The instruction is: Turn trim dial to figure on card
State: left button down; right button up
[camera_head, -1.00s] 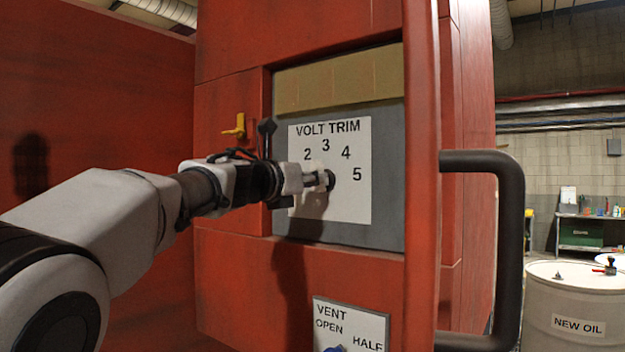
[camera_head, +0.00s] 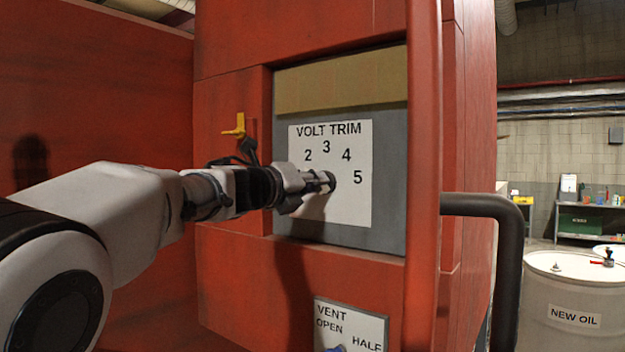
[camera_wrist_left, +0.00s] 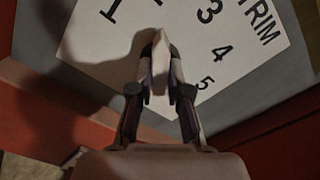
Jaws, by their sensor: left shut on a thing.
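The white VOLT TRIM plate (camera_head: 346,208) carries the figures 2, 3, 4 and 5 in an arc in the head view; a 1 also shows on the plate in the left wrist view (camera_wrist_left: 85,42). The trim dial (camera_head: 331,181) sits below the arc. My left gripper (camera_head: 322,182) reaches it from the left. In the left wrist view its fingers (camera_wrist_left: 160,88) are shut on the dial's pale grip (camera_wrist_left: 161,62), one on each side. The fingers hide much of the dial, and I cannot tell surely which figure it points to. No card with a figure is readable.
A VENT plate (camera_head: 350,325) with a blue knob (camera_head: 337,349) is below. A yellow lever (camera_head: 236,126) is left of the recess. A dark handrail (camera_head: 508,250) stands at right, before a NEW OIL drum (camera_head: 570,300). A red post edges the panel's right side.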

dwell(0.4)
pick_arm(q)
jog(key=c, duration=1.1)
grip_release()
jog(key=shift+w+d, duration=0.1)
